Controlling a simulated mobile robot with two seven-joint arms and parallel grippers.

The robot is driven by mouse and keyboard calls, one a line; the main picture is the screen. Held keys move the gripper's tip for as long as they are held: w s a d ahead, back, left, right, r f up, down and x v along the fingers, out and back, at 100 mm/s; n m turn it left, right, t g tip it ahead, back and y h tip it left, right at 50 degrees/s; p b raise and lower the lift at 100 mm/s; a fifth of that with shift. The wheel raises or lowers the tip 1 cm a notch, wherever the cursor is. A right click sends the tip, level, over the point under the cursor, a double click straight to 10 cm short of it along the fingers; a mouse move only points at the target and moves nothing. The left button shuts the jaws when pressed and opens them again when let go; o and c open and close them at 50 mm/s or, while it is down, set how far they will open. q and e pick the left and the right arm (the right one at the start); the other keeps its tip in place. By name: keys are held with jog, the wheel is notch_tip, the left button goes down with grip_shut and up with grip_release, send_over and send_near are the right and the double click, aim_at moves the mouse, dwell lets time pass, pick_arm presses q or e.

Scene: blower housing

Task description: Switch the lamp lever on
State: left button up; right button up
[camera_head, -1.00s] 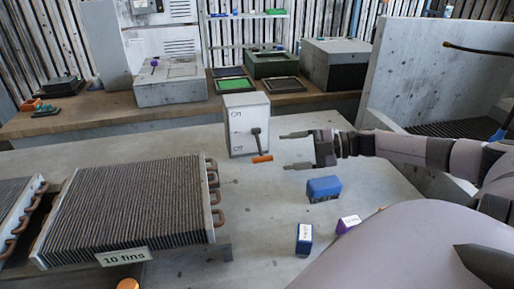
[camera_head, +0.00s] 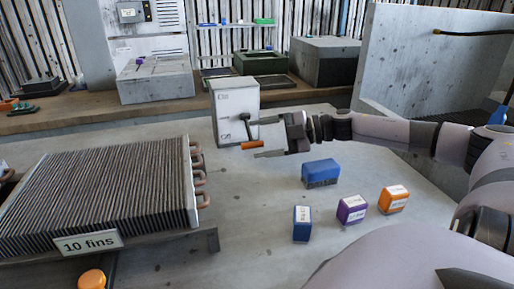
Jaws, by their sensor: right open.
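The lamp lever (camera_head: 248,131) is on the front of a white box (camera_head: 238,98) marked On at the top and Off lower down. Its dark stem hangs down to an orange handle (camera_head: 251,145) at the Off end. My right gripper (camera_head: 257,138) comes in from the right and is open. Its two fingers point left, one above the orange handle's level and one just below it. The fingertips are very close to the handle in the picture; I cannot tell whether they touch it. My left gripper is not in view.
A finned block (camera_head: 100,195) labelled 10 fins stands at left. Blue (camera_head: 320,172), purple (camera_head: 352,210) and orange (camera_head: 394,199) boxes and a small blue one (camera_head: 302,223) lie on the table below my right arm. A grey wall panel (camera_head: 430,60) stands at right.

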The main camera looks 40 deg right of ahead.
jog(key=shift+w+a+f+b, duration=0.2)
jog(key=shift+w+a+b, duration=0.3)
jog(key=shift+b, duration=0.35)
jog(key=shift+w, duration=0.1)
jog(key=c, duration=1.2)
jog(key=shift+d+r, duration=0.1)
grip_shut()
